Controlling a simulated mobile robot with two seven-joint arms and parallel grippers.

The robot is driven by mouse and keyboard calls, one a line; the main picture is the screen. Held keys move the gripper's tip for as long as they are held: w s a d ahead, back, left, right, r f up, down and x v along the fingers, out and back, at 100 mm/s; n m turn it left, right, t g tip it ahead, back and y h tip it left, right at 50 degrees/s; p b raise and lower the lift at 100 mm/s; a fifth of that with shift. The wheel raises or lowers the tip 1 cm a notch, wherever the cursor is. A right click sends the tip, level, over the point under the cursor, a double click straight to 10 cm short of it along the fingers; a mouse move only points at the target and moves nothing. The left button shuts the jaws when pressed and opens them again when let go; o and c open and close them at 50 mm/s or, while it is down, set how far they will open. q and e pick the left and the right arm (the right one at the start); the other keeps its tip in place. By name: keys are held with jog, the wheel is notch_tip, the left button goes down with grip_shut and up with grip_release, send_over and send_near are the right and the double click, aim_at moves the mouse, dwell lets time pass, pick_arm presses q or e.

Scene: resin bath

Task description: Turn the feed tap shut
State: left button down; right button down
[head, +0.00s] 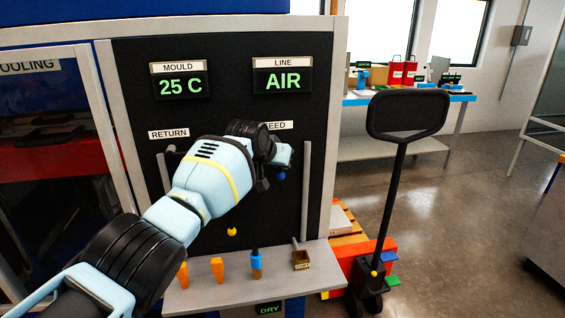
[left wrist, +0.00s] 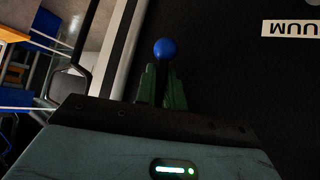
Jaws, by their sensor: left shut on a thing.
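A dark tap lever with a blue ball knob (head: 281,176) is on the black panel, below the partly hidden FEED label (head: 277,125); I take it as the feed tap. My left gripper (head: 283,157) is at this lever, its arm reaching across the panel from the left. In the left wrist view the blue knob (left wrist: 165,48) stands just beyond the two dark green fingers (left wrist: 162,88), which are shut on the dark stem between them. The tap's body and pivot are hidden behind my gripper. My right gripper is out of view.
A yellow knob (head: 231,232) hangs below my left arm. A grey shelf (head: 210,296) under the panel holds orange clips (head: 217,268), a blue-handled tool (head: 256,264) and a small brown box (head: 301,260). A pallet truck handle (head: 408,115) stands right. Displays read 25 C and AIR.

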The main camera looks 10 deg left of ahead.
pick_arm(q)
jog(key=shift+s+a+y, duration=0.1)
jog(key=shift+a+y, duration=0.1)
jog(key=shift+y, duration=0.1)
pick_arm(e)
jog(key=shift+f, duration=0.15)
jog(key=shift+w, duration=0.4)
pick_arm(q)
jog(key=c, duration=1.5)
grip_release()
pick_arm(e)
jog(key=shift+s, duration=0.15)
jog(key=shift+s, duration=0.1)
